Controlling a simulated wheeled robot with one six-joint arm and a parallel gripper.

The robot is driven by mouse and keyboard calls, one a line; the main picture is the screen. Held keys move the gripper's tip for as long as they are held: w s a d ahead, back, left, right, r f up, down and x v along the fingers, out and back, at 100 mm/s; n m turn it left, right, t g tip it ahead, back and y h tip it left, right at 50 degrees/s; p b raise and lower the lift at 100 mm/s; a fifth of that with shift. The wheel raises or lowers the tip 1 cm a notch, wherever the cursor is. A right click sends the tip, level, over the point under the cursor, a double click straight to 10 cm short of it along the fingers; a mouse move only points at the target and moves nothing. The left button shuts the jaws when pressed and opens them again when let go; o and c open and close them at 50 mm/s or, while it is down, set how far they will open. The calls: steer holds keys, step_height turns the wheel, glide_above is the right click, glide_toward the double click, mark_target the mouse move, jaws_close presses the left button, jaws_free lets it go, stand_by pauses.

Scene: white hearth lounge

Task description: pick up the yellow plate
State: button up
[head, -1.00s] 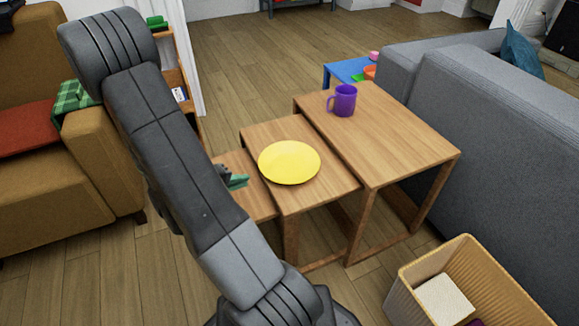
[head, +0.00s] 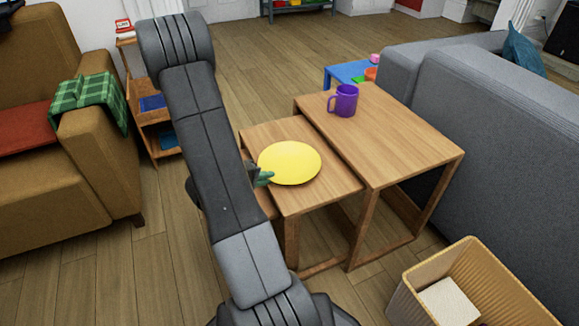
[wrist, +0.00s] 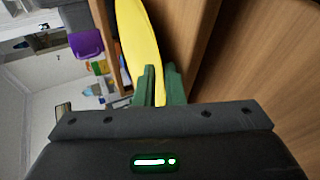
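The yellow plate (head: 289,163) lies flat on the middle wooden nesting table, its left rim reaching close to the table's left edge. My gripper (head: 264,177) is at the plate's left rim with its green fingers pointing toward it. In the wrist view the plate (wrist: 138,40) shows edge-on, and its yellow rim also shows between the two fingers (wrist: 160,85). The fingers stand a small gap apart, one on each side of the rim. I cannot tell whether they touch it.
A purple mug (head: 345,100) stands on the taller table (head: 400,125) at the right. A grey sofa (head: 490,130) is beyond it. A ribbed basket (head: 405,300) stands at the front right. A brown armchair (head: 60,170) is at the left.

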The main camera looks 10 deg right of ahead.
steer(key=shift+w, duration=0.1)
jaws_close()
